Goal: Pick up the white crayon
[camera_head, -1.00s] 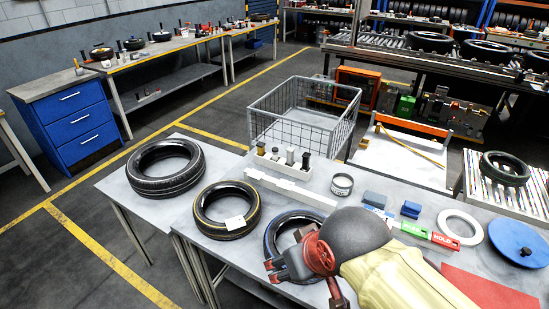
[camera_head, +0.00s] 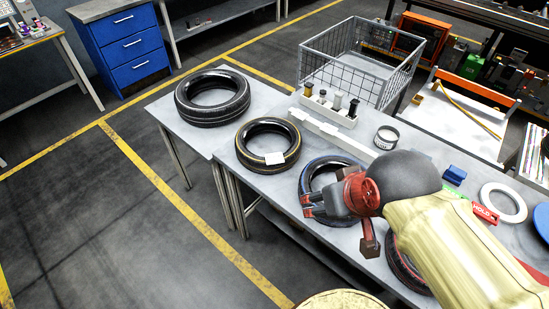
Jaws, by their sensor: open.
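My gripper (camera_head: 339,227) is open and empty above the front edge of the grey table, in front of the blue-striped tyre. A white holder (camera_head: 330,117) stands on the table behind the tyres, with several short upright sticks in it. One stick is pale (camera_head: 337,100) and looks like the white crayon, though it is too small to be sure. Dark sticks (camera_head: 354,107) stand on either side of it. My gripper is apart from the holder, nearer the front and lower in the picture.
A black tyre (camera_head: 212,97), a yellow-striped tyre (camera_head: 268,143) and a blue-striped tyre (camera_head: 318,175) lie on the table. A round tin (camera_head: 386,138), blue block (camera_head: 454,174) and white ring (camera_head: 503,202) lie to the right. A wire cart (camera_head: 360,65) stands behind. The floor at left is clear.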

